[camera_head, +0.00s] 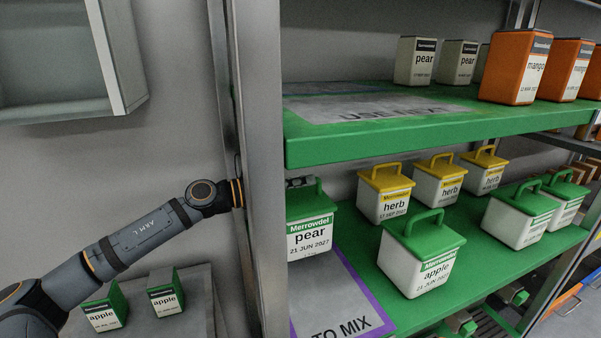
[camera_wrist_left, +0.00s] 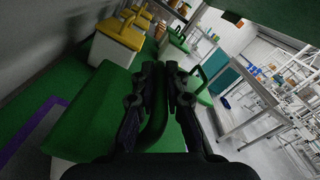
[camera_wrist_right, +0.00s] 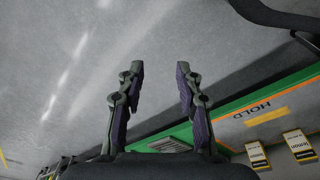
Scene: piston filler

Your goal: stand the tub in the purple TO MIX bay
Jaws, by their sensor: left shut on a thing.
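The tub (camera_head: 311,235) is white with a green lid and reads pear, 21 JUN 2027. It is upright at the back left of the middle shelf, by the post. My left gripper (camera_wrist_left: 163,70) is shut on its green handle (camera_wrist_left: 160,125); in the head view the post hides most of that gripper. The purple-edged TO MIX bay (camera_head: 335,306) shows in front of and below the tub. I cannot tell whether the tub's base touches the shelf. My right gripper (camera_wrist_right: 160,72) is open and empty, away from the tub; the head view does not show it.
A green-lidded apple tub (camera_head: 420,262) stands just right of the bay, with several yellow-lidded herb tubs (camera_head: 386,197) behind. The metal post (camera_head: 257,150) stands left of the bay. The upper shelf (camera_head: 420,135) overhangs. The visible front of the bay is clear.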

